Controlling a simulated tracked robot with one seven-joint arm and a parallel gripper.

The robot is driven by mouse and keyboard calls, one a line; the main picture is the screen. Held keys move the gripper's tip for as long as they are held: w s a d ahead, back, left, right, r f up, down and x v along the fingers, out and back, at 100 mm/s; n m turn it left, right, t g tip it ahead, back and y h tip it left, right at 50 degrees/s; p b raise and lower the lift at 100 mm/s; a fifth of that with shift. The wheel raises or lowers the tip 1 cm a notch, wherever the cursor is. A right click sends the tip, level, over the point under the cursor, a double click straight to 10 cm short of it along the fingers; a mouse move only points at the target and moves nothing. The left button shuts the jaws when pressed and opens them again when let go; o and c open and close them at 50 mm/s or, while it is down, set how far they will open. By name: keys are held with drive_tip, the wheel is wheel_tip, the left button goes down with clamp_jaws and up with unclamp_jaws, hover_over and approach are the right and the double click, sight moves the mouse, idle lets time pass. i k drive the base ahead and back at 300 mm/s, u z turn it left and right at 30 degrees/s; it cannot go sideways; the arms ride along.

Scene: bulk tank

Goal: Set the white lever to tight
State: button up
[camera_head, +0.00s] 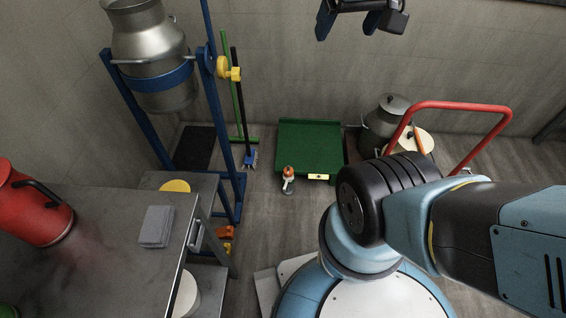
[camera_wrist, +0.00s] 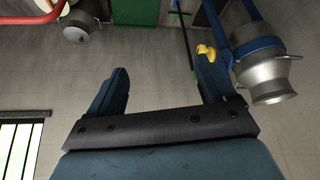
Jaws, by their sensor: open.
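I cannot clearly make out a white lever in either view. A small white piece with an orange top (camera_head: 288,175) stands upright on a grey foot at the front left of the green box (camera_head: 310,135) in the head view; I cannot tell whether it is a lever. My gripper (camera_head: 357,22) is at the top of the head view, in the air, with its jaws apart and empty. In the wrist view my gripper (camera_wrist: 162,82) also shows its two dark fingers spread wide, with only floor and wall between them.
A metal can (camera_head: 150,55) hangs in a blue frame (camera_head: 205,105) with a yellow knob (camera_head: 228,70). A grey table (camera_head: 110,255) holds a red can (camera_head: 32,205) and folded cloth (camera_head: 157,226). A red-handled cart (camera_head: 455,105) stands right. Floor before the green box is mostly clear.

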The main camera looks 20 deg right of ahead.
sight(285, 179)
drive_tip(key=u, duration=1.35)
drive_tip(key=k, duration=0.9)
drive_tip(key=z, duration=1.25)
drive_tip(key=i, duration=1)
